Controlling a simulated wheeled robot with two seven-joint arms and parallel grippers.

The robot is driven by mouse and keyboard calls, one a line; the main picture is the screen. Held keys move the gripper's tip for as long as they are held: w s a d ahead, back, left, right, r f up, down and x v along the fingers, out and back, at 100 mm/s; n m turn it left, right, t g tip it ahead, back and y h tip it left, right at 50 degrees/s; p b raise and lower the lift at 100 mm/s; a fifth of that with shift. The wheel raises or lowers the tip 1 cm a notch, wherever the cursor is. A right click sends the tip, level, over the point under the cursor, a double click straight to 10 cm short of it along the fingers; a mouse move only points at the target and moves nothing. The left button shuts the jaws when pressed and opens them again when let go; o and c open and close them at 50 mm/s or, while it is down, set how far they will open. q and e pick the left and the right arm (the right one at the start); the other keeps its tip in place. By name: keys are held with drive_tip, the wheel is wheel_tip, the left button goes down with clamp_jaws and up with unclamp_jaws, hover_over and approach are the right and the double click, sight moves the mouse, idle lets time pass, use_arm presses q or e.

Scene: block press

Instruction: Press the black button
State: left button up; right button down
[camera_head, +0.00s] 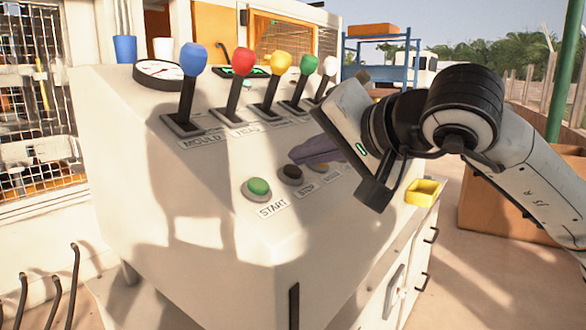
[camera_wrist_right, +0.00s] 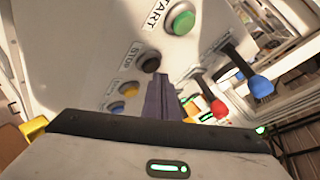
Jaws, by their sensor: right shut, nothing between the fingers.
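The black button (camera_head: 291,174) sits on the sloped white panel, just right of the green START button (camera_head: 258,188), with a STOP label below it. In the right wrist view the black button (camera_wrist_right: 152,63) shows just beyond my fingertips. My right gripper (camera_head: 295,155) is shut and empty. Its dark purple-grey fingers reach left over the panel, with the tips just above and beside the black button. In the right wrist view the fingers (camera_wrist_right: 162,98) point at the area by the button. I cannot tell whether they touch it. My left gripper is not in view.
Levers with blue (camera_head: 194,59), red (camera_head: 243,57), yellow, green and white knobs stand behind the buttons. A yellow button (camera_wrist_right: 129,88) and a blue button (camera_wrist_right: 116,107) lie close to the black one. A yellow tray (camera_head: 424,192) is at the panel's right side.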

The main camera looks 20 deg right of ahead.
drive_tip(key=shift+w+a+f+b, duration=0.15)
drive_tip(key=shift+f+b, duration=0.3)
drive_tip(key=shift+f, duration=0.05)
idle(0.3)
drive_tip(key=shift+r, duration=0.1)
drive_tip(key=shift+s+d+r+p, duration=0.15)
drive_tip(key=shift+s+r+p, duration=0.1)
drive_tip(key=shift+r, duration=0.15)
drive_tip(key=shift+s+d+r+p, duration=0.1)
drive_tip(key=shift+r+p, duration=0.1)
drive_tip(key=shift+r, duration=0.2)
wheel_tip(320, 180, up, 6)
drive_tip(key=s+d+p, duration=0.1)
drive_tip(key=s+p, duration=0.1)
drive_tip(key=p, duration=0.1)
drive_tip(key=shift+d+f, duration=0.25)
idle(0.5)
